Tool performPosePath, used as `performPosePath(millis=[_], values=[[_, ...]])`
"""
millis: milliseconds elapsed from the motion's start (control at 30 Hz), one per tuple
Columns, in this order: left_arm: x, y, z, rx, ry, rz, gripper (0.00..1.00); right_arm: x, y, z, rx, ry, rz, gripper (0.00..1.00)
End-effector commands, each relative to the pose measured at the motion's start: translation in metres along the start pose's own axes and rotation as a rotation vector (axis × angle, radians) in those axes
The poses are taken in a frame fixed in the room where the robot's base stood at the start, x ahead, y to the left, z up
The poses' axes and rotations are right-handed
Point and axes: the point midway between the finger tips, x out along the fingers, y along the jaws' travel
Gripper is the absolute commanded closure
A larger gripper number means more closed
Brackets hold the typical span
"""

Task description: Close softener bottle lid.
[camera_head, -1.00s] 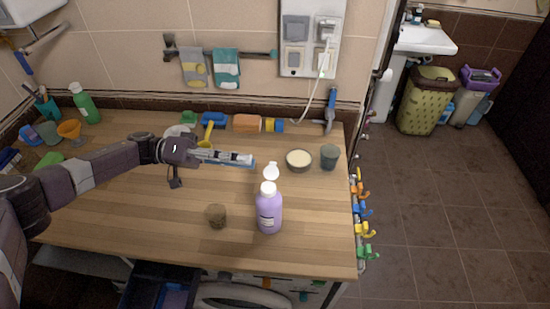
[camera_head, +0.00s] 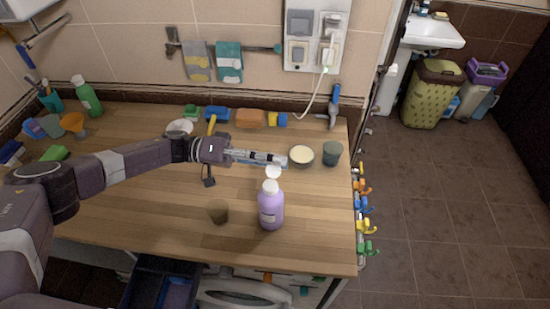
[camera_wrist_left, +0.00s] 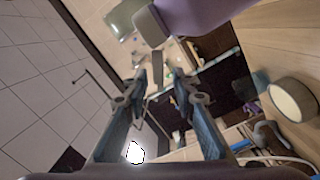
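The purple softener bottle (camera_head: 271,210) stands upright on the wooden countertop (camera_head: 150,215). Its white cap (camera_head: 271,185) has the lid (camera_head: 273,172) flipped up at the back. My left gripper (camera_head: 284,159) is just behind and above the lid, pointing right; in the head view its tips overlap the area by the lid, and contact cannot be told. In the left wrist view the bottle (camera_wrist_left: 205,14) is at the top, with the grey-looking lid (camera_wrist_left: 157,66) in front of the gap between the fingers (camera_wrist_left: 162,90). The fingers are apart and hold nothing visible. My right gripper is out of view.
A bowl of cream-coloured contents (camera_head: 301,155) and a grey-green cup (camera_head: 332,153) stand right of the gripper. A small brown cup (camera_head: 218,212) stands left of the bottle. Sponges (camera_head: 249,118) line the wall. The counter's front left is clear.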

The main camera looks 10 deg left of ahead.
Motion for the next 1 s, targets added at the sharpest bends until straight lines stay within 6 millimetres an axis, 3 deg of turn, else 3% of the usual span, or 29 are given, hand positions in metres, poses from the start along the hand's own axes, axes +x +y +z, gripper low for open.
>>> performPosePath(millis=[100, 333, 733, 1000], values=[[0.0, 0.0, 0.0, 0.0, 0.0, 0.0, 0.76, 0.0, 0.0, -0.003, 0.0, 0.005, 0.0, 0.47], [0.0, 0.0, 0.0, 0.0, 0.0, 0.0, 1.0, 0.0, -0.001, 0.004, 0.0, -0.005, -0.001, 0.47], [0.0, 0.001, 0.0, 0.026, 0.001, 0.0, 1.0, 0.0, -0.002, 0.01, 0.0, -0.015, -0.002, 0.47], [0.0, 0.007, 0.0, 0.168, 0.001, 0.001, 1.0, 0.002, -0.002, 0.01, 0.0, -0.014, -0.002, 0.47]])
